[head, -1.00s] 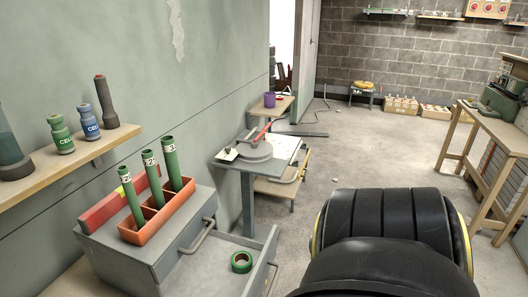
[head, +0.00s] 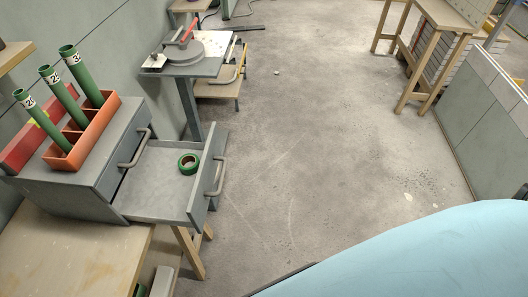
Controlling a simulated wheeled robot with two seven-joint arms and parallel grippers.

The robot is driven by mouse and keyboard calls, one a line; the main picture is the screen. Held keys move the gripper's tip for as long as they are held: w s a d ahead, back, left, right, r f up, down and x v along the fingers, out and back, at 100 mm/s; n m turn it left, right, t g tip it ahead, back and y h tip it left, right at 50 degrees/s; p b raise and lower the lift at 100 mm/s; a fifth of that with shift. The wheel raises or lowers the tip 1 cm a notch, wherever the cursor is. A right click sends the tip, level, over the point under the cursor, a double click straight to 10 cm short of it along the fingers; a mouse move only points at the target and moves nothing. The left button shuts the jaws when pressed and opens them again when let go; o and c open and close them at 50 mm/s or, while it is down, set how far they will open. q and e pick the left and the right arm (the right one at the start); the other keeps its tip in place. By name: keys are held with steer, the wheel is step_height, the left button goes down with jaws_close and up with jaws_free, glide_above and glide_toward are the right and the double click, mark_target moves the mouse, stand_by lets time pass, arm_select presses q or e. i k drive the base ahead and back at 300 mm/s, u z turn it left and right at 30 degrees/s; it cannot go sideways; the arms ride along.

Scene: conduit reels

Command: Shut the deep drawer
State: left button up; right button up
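A grey drawer cabinet stands on a wooden bench at the left in the head view. Its deep drawer (head: 150,185) is pulled out toward the right, with a grey bar handle (head: 216,178) on its front. A green tape roll (head: 188,163) lies inside the open drawer near the front. Another drawer front with its own handle (head: 135,150) is closed on the cabinet body (head: 92,180). Neither gripper shows in the view.
An orange tray (head: 90,130) with three green tubes and a red box (head: 30,145) sit on the cabinet. The wooden bench (head: 70,255) is below. A grey stand (head: 190,68) is behind. Open concrete floor (head: 310,150) lies right; a large light-blue surface fills the lower right.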

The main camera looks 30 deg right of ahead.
mark_target(155, 190)
steer(key=z, duration=0.1)
steer(key=k, duration=0.95)
steer(key=z, duration=1)
steer(key=i, duration=0.8)
steer(key=u, duration=0.75)
steer(key=i, duration=0.5)
steer(key=u, duration=0.55)
